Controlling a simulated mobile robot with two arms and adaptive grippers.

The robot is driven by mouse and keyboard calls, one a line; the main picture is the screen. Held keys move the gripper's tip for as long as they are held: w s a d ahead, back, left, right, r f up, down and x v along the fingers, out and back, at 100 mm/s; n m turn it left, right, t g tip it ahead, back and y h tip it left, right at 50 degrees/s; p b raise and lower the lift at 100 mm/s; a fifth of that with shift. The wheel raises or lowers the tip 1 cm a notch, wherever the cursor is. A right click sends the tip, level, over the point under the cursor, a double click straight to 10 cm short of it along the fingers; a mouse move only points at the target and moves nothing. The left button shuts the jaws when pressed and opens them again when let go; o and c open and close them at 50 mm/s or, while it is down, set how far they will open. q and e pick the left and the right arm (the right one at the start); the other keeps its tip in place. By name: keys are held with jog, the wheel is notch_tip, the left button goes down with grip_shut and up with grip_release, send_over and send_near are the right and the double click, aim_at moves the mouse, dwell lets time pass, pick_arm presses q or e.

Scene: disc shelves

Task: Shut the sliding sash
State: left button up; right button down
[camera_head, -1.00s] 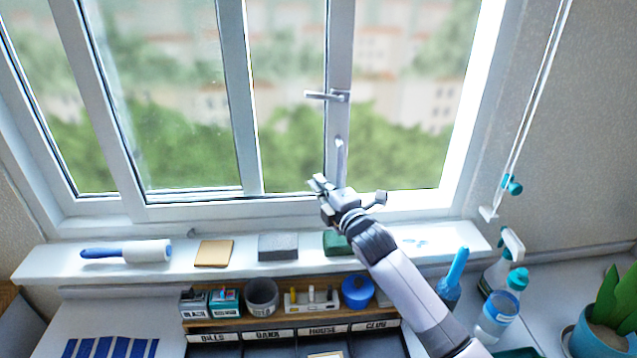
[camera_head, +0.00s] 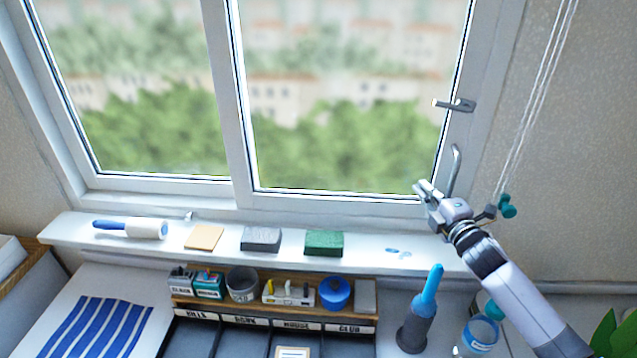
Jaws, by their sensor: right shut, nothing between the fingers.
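The sliding sash (camera_head: 232,110) is a white-framed pane over the right part of the window. Its right stile now lies along the right side of the window frame (camera_head: 492,100), with no bright open strip showing between them. A grey lever latch (camera_head: 456,105) sticks out to the left on that stile. Below it is a curved pull handle (camera_head: 455,170). My right gripper (camera_head: 424,189) is shut and empty, its fingers just left of the handle's lower end. I cannot tell whether it touches the sash. My left gripper is not in view.
The sill (camera_head: 75,228) holds a lint roller (camera_head: 150,229), a tan pad (camera_head: 204,237), a grey block (camera_head: 261,239) and a green sponge (camera_head: 324,243). Below stand an organiser, a blue-topped bottle (camera_head: 418,310) and a clear bottle (camera_head: 479,338). Blind cords (camera_head: 540,100) hang at right.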

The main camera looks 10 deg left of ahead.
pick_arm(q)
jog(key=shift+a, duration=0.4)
pick_arm(e)
jog(key=shift+d, duration=0.55)
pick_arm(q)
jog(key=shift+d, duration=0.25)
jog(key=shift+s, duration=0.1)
